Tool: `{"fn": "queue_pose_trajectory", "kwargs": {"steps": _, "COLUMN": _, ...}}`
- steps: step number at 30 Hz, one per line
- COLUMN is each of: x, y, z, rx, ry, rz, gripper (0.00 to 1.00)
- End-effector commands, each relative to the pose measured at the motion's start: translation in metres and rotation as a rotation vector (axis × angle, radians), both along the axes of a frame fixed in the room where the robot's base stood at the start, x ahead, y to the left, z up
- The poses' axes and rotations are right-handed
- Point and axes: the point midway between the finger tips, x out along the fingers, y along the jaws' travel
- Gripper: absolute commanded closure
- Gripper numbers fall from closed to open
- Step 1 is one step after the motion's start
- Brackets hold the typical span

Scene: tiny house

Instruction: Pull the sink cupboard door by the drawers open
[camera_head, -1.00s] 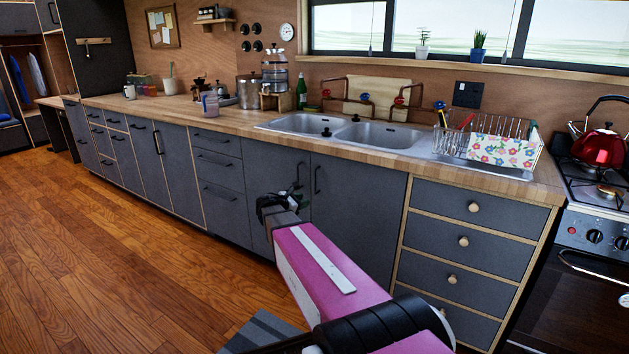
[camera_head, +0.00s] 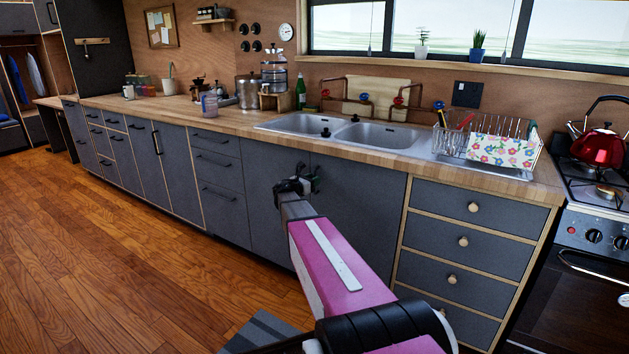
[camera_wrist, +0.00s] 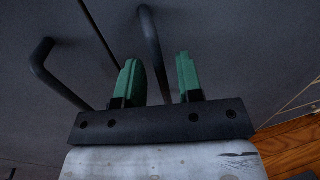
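The sink cupboard has two dark grey doors under the sinks. The right door (camera_head: 365,215) stands beside the drawers with round wooden knobs and is shut. Its black bar handle (camera_wrist: 150,35) shows in the wrist view, with its lower part between my two green fingers. The left door (camera_head: 262,190) is also shut, and its black handle (camera_wrist: 42,65) lies left of my fingers. My gripper (camera_wrist: 159,78) is open, with a finger on each side of the right handle and gaps showing. In the head view, my gripper (camera_head: 312,182) largely hides the handles.
The drawers (camera_head: 470,240) with wooden knobs stand right of the cupboard, then the stove (camera_head: 590,240). Drawers with black handles (camera_head: 218,190) are on the left. The wooden floor (camera_head: 130,250) in front is clear. The counter (camera_head: 385,160) overhangs above.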

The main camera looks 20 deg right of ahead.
Motion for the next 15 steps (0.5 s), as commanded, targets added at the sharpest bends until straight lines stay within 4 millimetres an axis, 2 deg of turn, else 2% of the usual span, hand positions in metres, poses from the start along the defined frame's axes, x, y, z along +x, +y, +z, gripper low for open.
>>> {"fn": "queue_pose_trajectory", "kwargs": {"steps": 4, "x": 0.0043, "y": -0.0090, "z": -0.0001, "rx": 0.000, "ry": 0.000, "rz": -0.001, "gripper": 0.66}}
{"fn": "queue_pose_trajectory", "kwargs": {"steps": 13, "x": 0.0046, "y": -0.0103, "z": 0.0001, "rx": 0.000, "ry": -0.001, "rz": -0.001, "gripper": 0.66}}
{"fn": "queue_pose_trajectory", "kwargs": {"steps": 14, "x": 0.0046, "y": -0.0102, "z": 0.0001, "rx": 0.000, "ry": -0.001, "rz": -0.001, "gripper": 0.73}}
{"fn": "queue_pose_trajectory", "kwargs": {"steps": 15, "x": 0.0046, "y": -0.0102, "z": 0.0001, "rx": 0.000, "ry": -0.001, "rz": -0.001, "gripper": 0.86}}
